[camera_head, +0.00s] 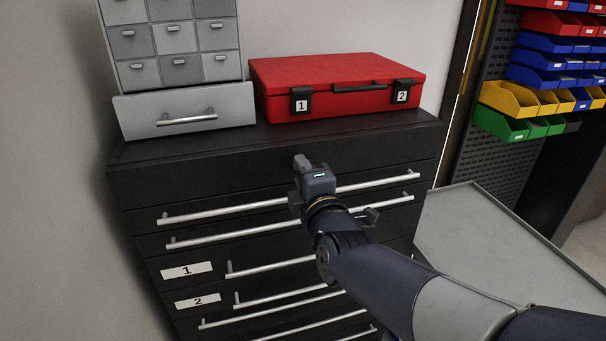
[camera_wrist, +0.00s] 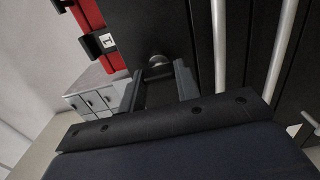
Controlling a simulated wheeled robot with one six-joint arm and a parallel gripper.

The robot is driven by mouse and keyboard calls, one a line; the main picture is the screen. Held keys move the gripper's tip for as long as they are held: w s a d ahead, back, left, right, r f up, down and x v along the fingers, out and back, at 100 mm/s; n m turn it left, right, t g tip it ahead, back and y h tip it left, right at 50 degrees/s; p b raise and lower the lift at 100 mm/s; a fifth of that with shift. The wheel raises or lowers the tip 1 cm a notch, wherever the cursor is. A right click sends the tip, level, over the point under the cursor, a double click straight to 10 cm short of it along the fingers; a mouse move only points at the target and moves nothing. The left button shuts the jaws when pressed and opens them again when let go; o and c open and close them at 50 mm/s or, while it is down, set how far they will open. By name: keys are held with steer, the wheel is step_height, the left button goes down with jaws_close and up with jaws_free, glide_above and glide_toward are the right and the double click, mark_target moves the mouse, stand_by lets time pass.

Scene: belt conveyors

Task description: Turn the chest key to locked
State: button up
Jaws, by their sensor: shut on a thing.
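The black tool chest (camera_head: 270,155) stands against the wall. My gripper (camera_head: 303,163) reaches its top front panel, near the middle. In the wrist view the chest front also shows (camera_wrist: 165,25), with a round metal lock (camera_wrist: 158,63) just beyond the fingertips. My gripper's two fingers (camera_wrist: 158,78) sit on either side in front of this lock. My gripper is shut on the key, which is mostly hidden between the fingers. I cannot read the key's angle. In the head view my gripper covers the lock and key.
A red case (camera_head: 335,85) with labels 1 and 2 lies on the chest top. A grey drawer cabinet (camera_head: 183,110) stands to its left. Several chest drawers have long bar handles (camera_head: 225,211) below my gripper. A grey cart (camera_head: 500,240) and coloured bins (camera_head: 545,100) are at the right.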

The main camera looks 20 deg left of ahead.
steer(key=o, duration=1)
steer(key=b+v, duration=0.1)
steer(key=v, duration=0.9)
steer(key=shift+s+d, duration=0.2)
steer(key=shift+s, duration=0.15)
steer(key=shift+w+a, duration=0.1)
steer(key=shift+p+x, duration=0.5)
steer(key=shift+x, duration=4.8)
